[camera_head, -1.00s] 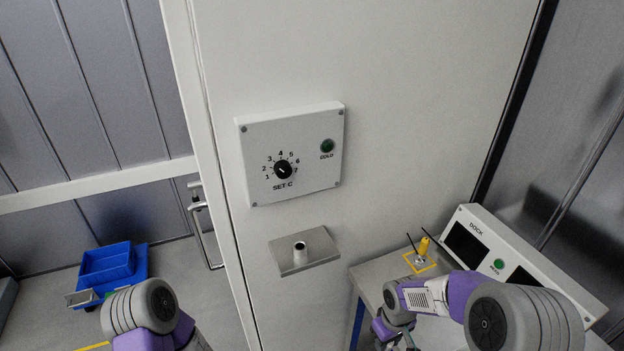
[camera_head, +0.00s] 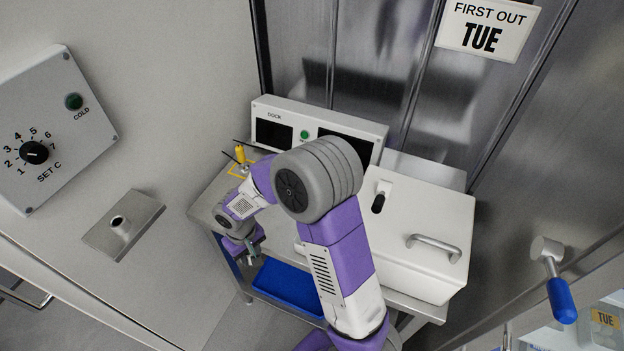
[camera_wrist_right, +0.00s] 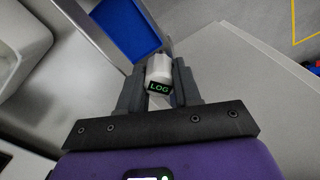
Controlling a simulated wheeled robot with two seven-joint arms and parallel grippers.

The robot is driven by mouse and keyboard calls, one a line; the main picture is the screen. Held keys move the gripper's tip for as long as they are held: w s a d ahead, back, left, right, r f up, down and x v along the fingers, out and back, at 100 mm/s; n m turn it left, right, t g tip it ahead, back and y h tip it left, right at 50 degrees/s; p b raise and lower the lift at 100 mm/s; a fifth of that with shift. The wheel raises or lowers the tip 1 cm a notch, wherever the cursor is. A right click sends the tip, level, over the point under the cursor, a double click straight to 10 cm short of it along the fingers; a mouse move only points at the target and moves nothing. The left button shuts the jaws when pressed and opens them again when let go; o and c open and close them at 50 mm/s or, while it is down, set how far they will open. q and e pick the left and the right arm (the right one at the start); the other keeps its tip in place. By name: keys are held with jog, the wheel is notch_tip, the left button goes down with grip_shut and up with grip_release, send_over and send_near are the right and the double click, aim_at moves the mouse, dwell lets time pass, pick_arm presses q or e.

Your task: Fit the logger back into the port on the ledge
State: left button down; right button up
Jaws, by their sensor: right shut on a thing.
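The ledge (camera_head: 146,210) is a small metal plate on the pale wall panel at the left of the head view. The port (camera_head: 121,226) is a short round upright socket with a dark opening on it; no logger shows in it. My left gripper is out of view.
A bench (camera_head: 208,205) carries a dock panel (camera_head: 262,109), a yellow-topped item (camera_head: 240,153) and a white box with a handle (camera_head: 425,220). A blue tray (camera_head: 288,287) sits below. The control box (camera_head: 85,95) is above the ledge. The space before the ledge is clear.

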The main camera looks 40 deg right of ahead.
jog(key=s+d+r+m+p, duration=0.1)
jog(key=d+r+m+p, duration=0.4)
jog(key=d, duration=0.9)
jog(key=s+d+r+m+p, duration=0.15)
jog(key=d+r, duration=0.55)
jog(key=d, duration=0.8)
jog(key=shift+m, duration=0.45)
jog(key=f, duration=0.4)
jog(key=w+f, duration=0.1)
jog(key=shift+f+p, duration=0.4)
notch_tip(320, 180, down, 3)
jog(key=shift+a+f, duration=0.1)
jog(key=shift+a, duration=0.05)
jog(key=shift+f, duration=0.2)
